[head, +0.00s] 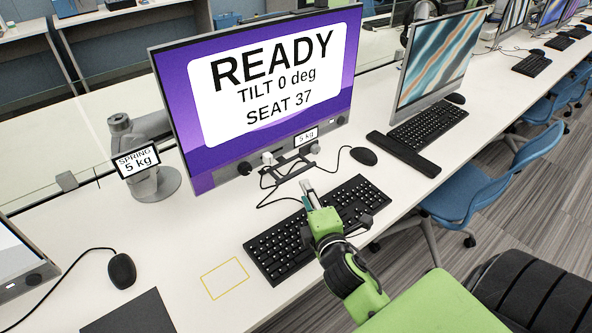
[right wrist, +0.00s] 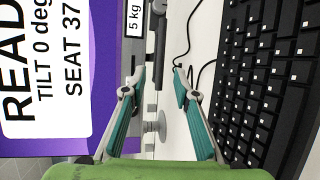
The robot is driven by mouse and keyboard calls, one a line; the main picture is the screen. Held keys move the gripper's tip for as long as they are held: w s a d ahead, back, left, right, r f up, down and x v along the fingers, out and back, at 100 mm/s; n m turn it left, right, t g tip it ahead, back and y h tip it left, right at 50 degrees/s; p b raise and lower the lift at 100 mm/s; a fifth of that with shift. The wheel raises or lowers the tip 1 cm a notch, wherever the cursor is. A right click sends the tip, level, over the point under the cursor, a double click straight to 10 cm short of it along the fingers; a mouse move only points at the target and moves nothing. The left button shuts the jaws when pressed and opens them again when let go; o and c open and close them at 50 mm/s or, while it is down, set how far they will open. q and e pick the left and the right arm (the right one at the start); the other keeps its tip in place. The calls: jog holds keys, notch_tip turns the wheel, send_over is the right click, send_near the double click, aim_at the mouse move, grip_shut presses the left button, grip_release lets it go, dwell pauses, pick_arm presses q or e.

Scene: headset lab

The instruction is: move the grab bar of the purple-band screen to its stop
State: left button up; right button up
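The purple-band screen (head: 225,165) stands on a grey arm and reads "READY, TILT 0 deg, SEAT 37"; its purple face (right wrist: 107,120) fills the left of the right wrist view. A dark grab bar (head: 291,172) hangs under its lower edge, beside a "5 kg" label. In the right wrist view the bar (right wrist: 157,40) lies ahead of the fingertips, apart from them as far as I can tell. My right gripper (head: 307,187) is open and empty, above the keyboard's back edge; its fingers (right wrist: 160,72) point at the bar. My left gripper is not in view.
A black keyboard (head: 320,228) lies under my right gripper, with a mouse (head: 363,156) behind it. The arm's base (head: 158,185) carries a "SPRING 5 kg" sign (head: 137,161). A second screen (head: 440,55) stands right.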

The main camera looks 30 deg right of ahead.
aim_at(297, 175)
jog(key=x, duration=1)
jog(key=shift+w+f, duration=0.1)
jog(key=shift+f, duration=0.05)
jog(key=shift+w+d+f, duration=0.1)
jog(key=shift+w+d, duration=0.1)
jog(key=shift+w, duration=0.15)
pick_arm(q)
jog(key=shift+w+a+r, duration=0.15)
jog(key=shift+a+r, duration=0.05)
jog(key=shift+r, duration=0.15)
pick_arm(e)
grip_shut()
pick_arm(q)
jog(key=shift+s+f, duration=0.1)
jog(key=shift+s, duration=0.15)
